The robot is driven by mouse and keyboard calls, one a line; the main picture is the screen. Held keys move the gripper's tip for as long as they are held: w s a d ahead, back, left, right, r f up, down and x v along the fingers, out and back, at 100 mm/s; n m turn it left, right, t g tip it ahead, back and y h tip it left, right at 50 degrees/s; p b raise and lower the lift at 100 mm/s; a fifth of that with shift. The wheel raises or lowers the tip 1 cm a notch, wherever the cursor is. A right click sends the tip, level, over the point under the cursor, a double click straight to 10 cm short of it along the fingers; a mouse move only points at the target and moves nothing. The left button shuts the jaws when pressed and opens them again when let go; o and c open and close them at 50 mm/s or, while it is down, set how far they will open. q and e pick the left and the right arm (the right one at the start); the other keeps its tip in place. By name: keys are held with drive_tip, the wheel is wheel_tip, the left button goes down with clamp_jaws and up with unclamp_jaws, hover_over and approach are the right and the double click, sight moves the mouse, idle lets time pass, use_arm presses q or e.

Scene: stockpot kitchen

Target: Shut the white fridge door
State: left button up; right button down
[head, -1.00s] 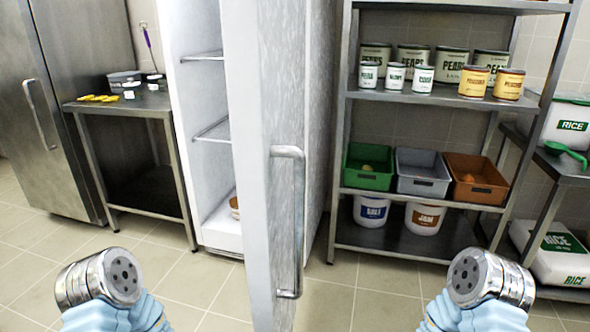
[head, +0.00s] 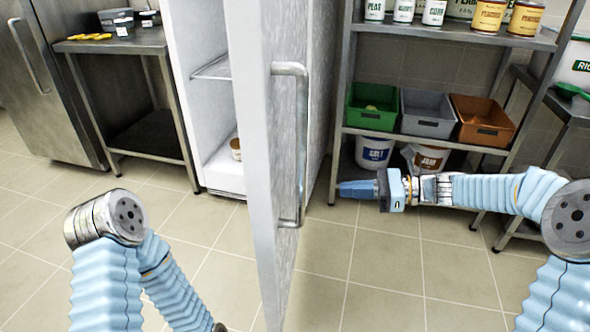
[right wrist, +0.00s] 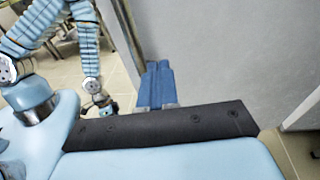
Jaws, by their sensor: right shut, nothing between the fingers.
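The white fridge door (head: 255,170) stands open, seen nearly edge-on in the middle of the head view. Its metal bar handle (head: 300,150) is on the face turned right. The open fridge (head: 222,178) shows to the left of the door, with shelves inside. My right gripper (head: 352,189) is shut and empty, to the right of the handle, its blue fingers pointing left toward the door. In the right wrist view the shut fingers (right wrist: 158,82) appear in front of a pale panel (right wrist: 215,50); I cannot tell if they touch it. My left gripper's fingers cannot be made out.
A steel shelf rack (head: 345,110) with cans, bins and tubs stands behind my right forearm. A steel table (head: 125,42) and a grey steel cabinet (head: 45,90) are at the left. The tiled floor (head: 370,275) in front is clear.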

wheel_tip(320, 180, up, 5)
drive_tip(key=y, duration=0.2)
drive_tip(key=p, duration=0.1)
approach(281, 164)
drive_tip(key=a, duration=0.6)
drive_tip(key=shift+w+a+r, duration=0.25)
drive_tip(key=shift+a+r, duration=0.1)
drive_tip(key=shift+a, duration=0.05)
drive_tip(key=shift+a, duration=0.15)
